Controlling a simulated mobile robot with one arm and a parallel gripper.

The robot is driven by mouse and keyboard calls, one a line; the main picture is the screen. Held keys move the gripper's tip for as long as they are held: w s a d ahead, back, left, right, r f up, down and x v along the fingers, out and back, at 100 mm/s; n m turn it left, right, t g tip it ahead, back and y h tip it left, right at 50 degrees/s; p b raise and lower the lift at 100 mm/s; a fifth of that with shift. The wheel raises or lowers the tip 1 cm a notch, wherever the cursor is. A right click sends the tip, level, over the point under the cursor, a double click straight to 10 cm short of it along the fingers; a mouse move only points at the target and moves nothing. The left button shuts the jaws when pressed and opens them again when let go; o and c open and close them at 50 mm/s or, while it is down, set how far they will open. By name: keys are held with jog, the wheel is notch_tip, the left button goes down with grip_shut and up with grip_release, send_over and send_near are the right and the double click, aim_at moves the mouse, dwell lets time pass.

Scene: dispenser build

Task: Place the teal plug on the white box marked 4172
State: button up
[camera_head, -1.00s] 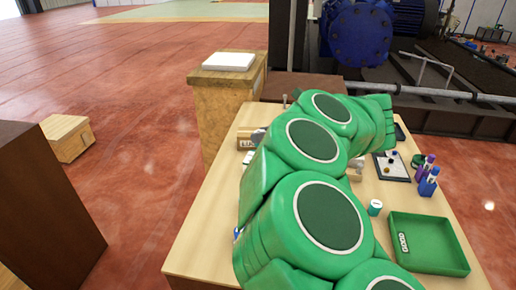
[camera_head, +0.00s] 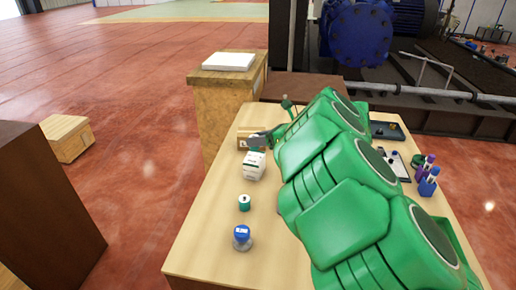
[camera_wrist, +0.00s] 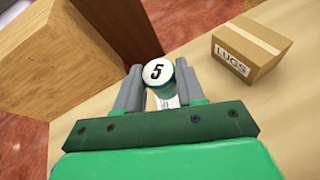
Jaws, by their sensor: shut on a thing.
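My gripper (camera_head: 259,142) is shut on a teal plug (camera_wrist: 157,74), whose white top reads 5 in the wrist view. The fingers (camera_wrist: 158,88) sit on either side of it. In the head view a bit of teal (camera_head: 257,150) shows under the fingers, right at the top of a white box (camera_head: 254,168). I cannot tell whether plug and box touch. The box's number is too small to read. In the wrist view a pale printed patch (camera_wrist: 166,102) shows below the plug, mostly hidden by the gripper.
A brown box marked LUGS (camera_wrist: 247,49) stands close by. Another teal-and-white piece (camera_head: 244,203) and a blue-topped container (camera_head: 242,237) stand nearer on the table (camera_head: 205,245). A clipboard (camera_head: 394,160) and blue and purple bottles (camera_head: 428,180) are at the right. My arm hides the table's middle.

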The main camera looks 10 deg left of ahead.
jog(key=shift+w+a+f, duration=0.15)
jog(key=shift+w+f, duration=0.2)
jog(key=shift+f, duration=1.65)
jog(key=shift+f, duration=0.1)
jog(key=o, duration=1.1)
jog(key=shift+c, duration=0.2)
jog(key=shift+d+r, duration=0.2)
jog(key=v, duration=1.1)
jog(key=shift+d, duration=0.25)
jog(key=shift+s+r, duration=0.1)
jog(key=shift+s, duration=0.05)
